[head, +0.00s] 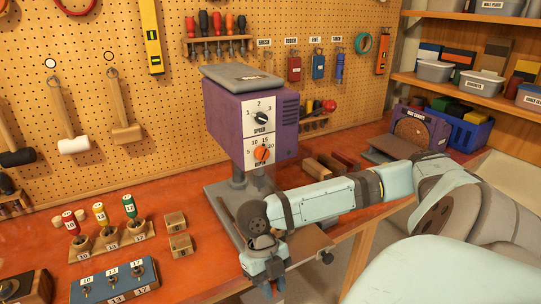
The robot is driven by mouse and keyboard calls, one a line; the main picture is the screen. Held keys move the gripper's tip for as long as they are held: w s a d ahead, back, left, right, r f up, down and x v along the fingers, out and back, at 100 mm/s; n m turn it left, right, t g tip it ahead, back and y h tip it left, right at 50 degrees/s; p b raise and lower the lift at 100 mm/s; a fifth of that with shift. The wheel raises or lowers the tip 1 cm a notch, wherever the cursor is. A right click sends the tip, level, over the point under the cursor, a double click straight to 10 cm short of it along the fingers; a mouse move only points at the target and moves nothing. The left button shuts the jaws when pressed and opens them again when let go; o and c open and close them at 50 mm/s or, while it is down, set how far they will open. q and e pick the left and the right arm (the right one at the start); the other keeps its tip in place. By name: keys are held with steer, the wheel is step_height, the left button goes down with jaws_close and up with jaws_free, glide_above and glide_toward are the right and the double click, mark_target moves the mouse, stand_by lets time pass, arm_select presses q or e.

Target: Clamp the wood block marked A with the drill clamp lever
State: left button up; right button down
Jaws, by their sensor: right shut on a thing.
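The purple drill press (238,118) stands on the bench with a speed dial and an orange depth dial on its front. Its grey base (222,206) is partly covered by my right arm. My right gripper (274,286) points down in front of the press, at the bench's front edge. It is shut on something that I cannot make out. The clamp lever cannot be told apart there. A brown plate with a black knob (326,257) shows just right of the gripper. Two small wood blocks (175,221) (181,246) sit left of the press; their marks are unreadable. My left gripper is out of view.
A wooden rack (112,236) with red, yellow and green-handled bits and a blue switch box (115,279) stand at the left. Brown blocks (318,171) and a purple disc sander (416,130) are behind my right arm. Tools hang on the pegboard.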

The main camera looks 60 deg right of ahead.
steer(key=c, duration=1)
jaws_free()
steer(key=v, duration=1.3)
steer(key=shift+w+r+p, duration=0.15)
steer(key=shift+r+p, duration=0.15)
steer(key=shift+r, duration=0.1)
